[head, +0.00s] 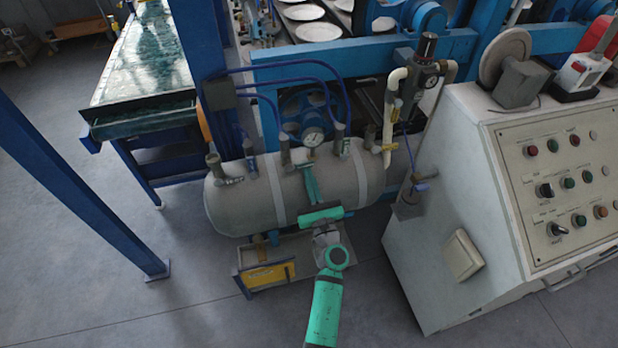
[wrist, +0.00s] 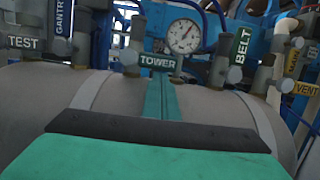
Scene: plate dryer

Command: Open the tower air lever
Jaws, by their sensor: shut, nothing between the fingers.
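The tower air lever (wrist: 158,62) carries a dark green TOWER label and lies crosswise, pointing right from its grey valve (wrist: 130,52). In the head view, the valve (head: 285,152) stands on top of the grey air tank (head: 232,205). My teal gripper (head: 307,167) reaches over the tank from the front. Its fingers are shut, with nothing between them. In the wrist view, the fingertips (wrist: 156,80) are just below the TOWER label. I cannot tell whether they touch the lever. The fingers hide the tank surface beneath them.
A pressure gauge (wrist: 183,36) is right behind the lever. The GANTRY lever (wrist: 62,22) and TEST lever (wrist: 24,43) are left. A control console (head: 450,200) stands right of the tank.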

